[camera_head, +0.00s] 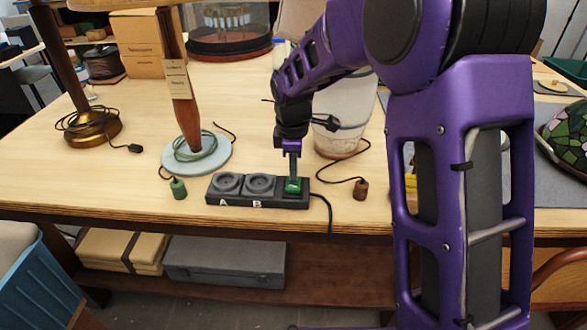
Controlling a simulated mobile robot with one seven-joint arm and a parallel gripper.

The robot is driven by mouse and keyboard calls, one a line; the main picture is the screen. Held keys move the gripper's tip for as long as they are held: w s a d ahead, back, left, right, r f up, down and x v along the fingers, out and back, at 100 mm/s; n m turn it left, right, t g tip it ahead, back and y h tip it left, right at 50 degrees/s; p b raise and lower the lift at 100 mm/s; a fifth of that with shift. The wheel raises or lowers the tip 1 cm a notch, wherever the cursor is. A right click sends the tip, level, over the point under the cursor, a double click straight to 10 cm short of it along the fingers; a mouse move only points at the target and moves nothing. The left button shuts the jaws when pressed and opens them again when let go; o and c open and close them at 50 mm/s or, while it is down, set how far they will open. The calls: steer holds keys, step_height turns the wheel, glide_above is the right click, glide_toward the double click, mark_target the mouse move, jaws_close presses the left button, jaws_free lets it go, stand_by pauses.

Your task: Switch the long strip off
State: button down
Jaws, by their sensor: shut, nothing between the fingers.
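The long strip (247,200) is a dark grey power strip lying near the table's front edge. It has two round sockets marked A and B, both empty. A green switch (293,185) sits at its right end. My gripper (292,176) points down at the switch, with its fingertips at or just above it; I cannot tell whether they touch. It is shut and holds nothing. The fingers hide part of the switch, and I cannot tell which way it is tipped.
A green plug (178,188) lies left of the strip and a brown plug (360,189) lies right of it. A wooden lamp on a pale round base (214,158) and a brass lamp base (92,128) stand behind left. A whitish pot-shaped base (340,138) stands behind my gripper.

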mark_target(294, 188)
steer(key=shift+s+f, duration=0.1)
steer(key=shift+s, duration=0.15)
steer(key=shift+s+r, duration=0.2)
steer(key=shift+s, duration=0.35)
step_height(294, 188, up, 14)
steer(key=s+p, duration=0.1)
steer(key=p, duration=0.3)
steer(key=shift+s+p, duration=0.3)
steer(key=shift+s, duration=0.05)
steer(key=shift+w+f, duration=0.1)
